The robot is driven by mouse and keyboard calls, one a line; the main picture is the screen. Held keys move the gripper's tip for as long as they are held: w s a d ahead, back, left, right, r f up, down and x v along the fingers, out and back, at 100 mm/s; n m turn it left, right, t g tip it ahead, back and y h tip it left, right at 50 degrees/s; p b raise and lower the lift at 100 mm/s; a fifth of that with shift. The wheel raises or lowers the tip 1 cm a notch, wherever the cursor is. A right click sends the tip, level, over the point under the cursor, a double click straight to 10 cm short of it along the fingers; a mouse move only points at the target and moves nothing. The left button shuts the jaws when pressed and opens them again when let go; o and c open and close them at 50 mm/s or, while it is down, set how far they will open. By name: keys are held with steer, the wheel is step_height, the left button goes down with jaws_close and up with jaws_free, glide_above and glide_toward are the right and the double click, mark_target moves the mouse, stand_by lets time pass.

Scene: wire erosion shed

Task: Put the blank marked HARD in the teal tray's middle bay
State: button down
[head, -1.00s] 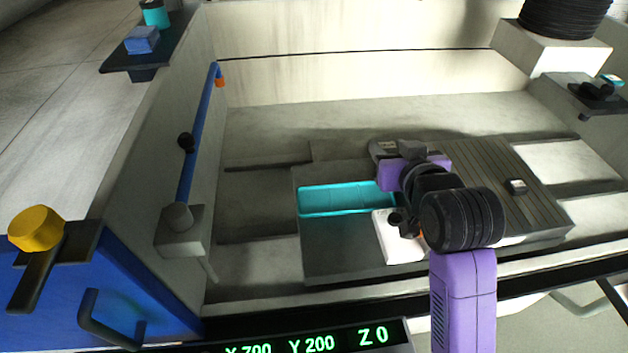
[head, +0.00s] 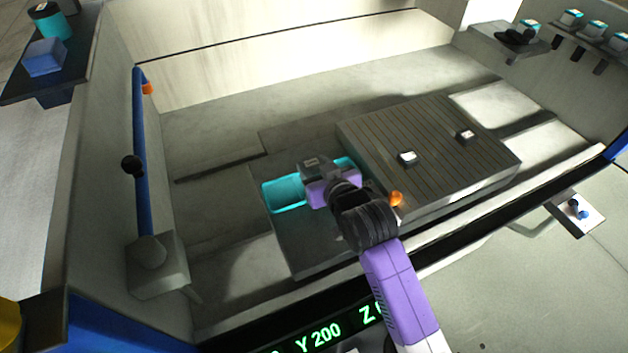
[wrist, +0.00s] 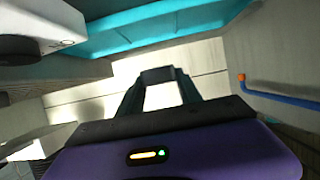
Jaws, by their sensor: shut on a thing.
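The teal tray (head: 283,195) lies on the grey block in the machine bed. Its left bay shows open and empty; my gripper hides its middle, and a bit of its right end shows beyond. The tray is also at the top of the wrist view (wrist: 155,28). My gripper (head: 313,166) is over the tray's middle in the head view. In the wrist view its two dark fingers (wrist: 160,88) are shut on a small grey block (wrist: 158,75). Any marking on that block is unreadable, so I cannot tell whether it says HARD. I cannot tell its height above the tray.
Two small white-topped blocks (head: 407,158) (head: 465,135) sit on the grooved plate (head: 430,165) right of the tray. An orange knob (head: 396,198) is beside my wrist. A blue rod (head: 142,160) stands along the left wall. The bed left of the tray is clear.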

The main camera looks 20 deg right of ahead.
steer(key=shift+f, duration=2.8)
steer(key=shift+f, duration=0.15)
steer(key=c, duration=1.1)
jaws_free()
steer(key=shift+r, duration=0.2)
steer(key=shift+s, duration=0.35)
steer(key=v, duration=1.1)
steer(key=shift+s+r+b, duration=0.15)
steer(key=shift+b, duration=0.15)
